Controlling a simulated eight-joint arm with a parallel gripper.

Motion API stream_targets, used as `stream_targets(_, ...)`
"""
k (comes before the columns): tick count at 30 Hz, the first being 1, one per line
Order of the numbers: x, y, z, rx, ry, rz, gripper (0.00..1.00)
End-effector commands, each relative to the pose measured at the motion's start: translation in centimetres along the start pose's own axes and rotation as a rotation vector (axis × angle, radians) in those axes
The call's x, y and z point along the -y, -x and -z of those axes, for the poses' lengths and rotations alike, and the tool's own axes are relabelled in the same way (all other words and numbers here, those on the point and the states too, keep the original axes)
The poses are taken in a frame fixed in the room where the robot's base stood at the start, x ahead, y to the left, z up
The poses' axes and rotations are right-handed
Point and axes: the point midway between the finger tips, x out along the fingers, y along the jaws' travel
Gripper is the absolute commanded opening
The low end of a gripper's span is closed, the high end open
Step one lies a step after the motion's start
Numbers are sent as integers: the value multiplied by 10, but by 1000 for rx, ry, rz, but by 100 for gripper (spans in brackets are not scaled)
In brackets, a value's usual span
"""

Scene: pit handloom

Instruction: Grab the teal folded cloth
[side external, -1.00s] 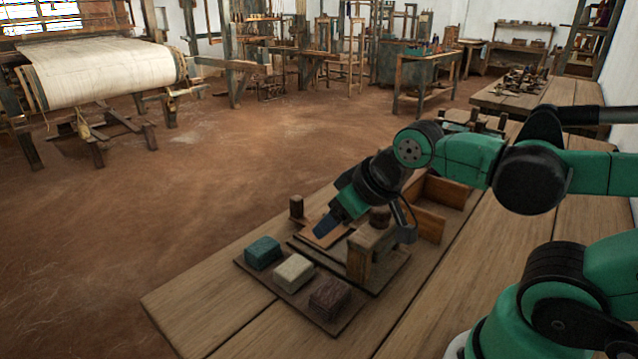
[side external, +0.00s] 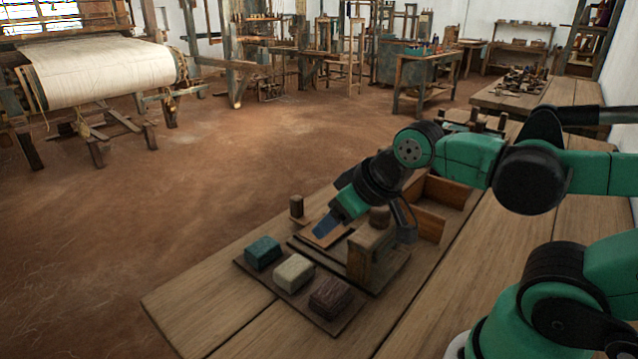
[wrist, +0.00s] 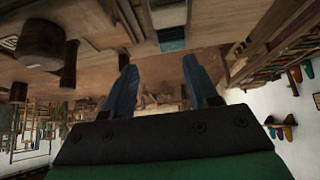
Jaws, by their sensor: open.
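The teal folded cloth (side external: 263,253) lies at the left end of a dark tray (side external: 340,323) on the wooden bench, beside a cream folded cloth (side external: 293,272) and a dark brown one (side external: 330,297). My gripper (side external: 322,229) is behind and to the right of the teal cloth, above a small wooden stand, and apart from the cloth. In the wrist view my gripper (wrist: 160,85) has its two blue fingers spread with nothing between them. A teal patch, seemingly the cloth (wrist: 171,40), shows at the top of that view beyond the fingertips, next to a cream one (wrist: 167,14).
A wooden post block (side external: 366,255) stands close to my gripper, right of the cloths. A short peg (side external: 297,207) stands behind the teal cloth. An open wooden box (side external: 432,224) lies farther right. The bench's front left corner (side external: 190,307) is bare.

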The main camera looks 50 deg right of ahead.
Motion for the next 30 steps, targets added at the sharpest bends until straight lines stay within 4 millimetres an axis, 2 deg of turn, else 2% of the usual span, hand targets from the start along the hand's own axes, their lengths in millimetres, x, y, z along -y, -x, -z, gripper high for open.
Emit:
stream_targets(2, 0, 0, 0, 0, 0, 0, 53)
stream_targets(5, 0, 0, 0, 0, 0, 0, 78)
stream_targets(6, 0, 0, 0, 0, 0, 0, 90)
stream_targets(7, 0, 0, 0, 0, 0, 0, 93)
stream_targets(16, 0, 0, 1, 3, -2, -2, 93)
stream_targets(20, 1, -3, 8, 37, -26, -28, 93)
stream_targets(26, 3, -22, 33, 129, -135, -170, 93)
stream_targets(30, 9, -45, 50, 150, -234, -316, 93)
